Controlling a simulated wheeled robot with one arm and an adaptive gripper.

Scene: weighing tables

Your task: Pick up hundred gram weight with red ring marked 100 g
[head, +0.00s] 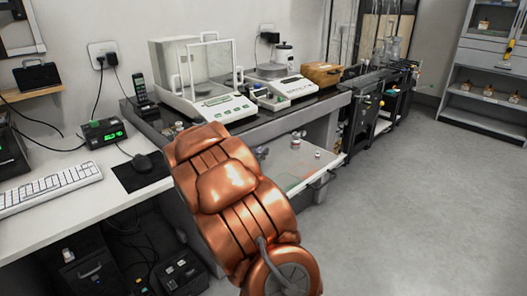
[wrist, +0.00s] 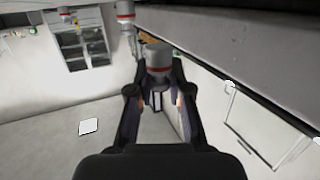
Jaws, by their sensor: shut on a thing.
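In the wrist view, my gripper (wrist: 158,80) is shut on a metal weight with a red ring (wrist: 158,60). The weight sits between the fingertips, its grey top showing and its lower part hidden by the fingers. No 100 g marking is legible. I cannot tell whether it is clear of its support. A similar weight with a red ring (wrist: 125,12) stands beyond it, apart from the fingers. In the head view, my copper arm hides the gripper and the held weight.
In the head view, a pale low shelf (head: 295,167) below the bench carries small weights, one (head: 317,153) near its right side. The dark bench top (head: 240,122) above holds a glass-shielded balance (head: 215,103) and a second scale (head: 290,88). Open floor (head: 420,200) lies to the right.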

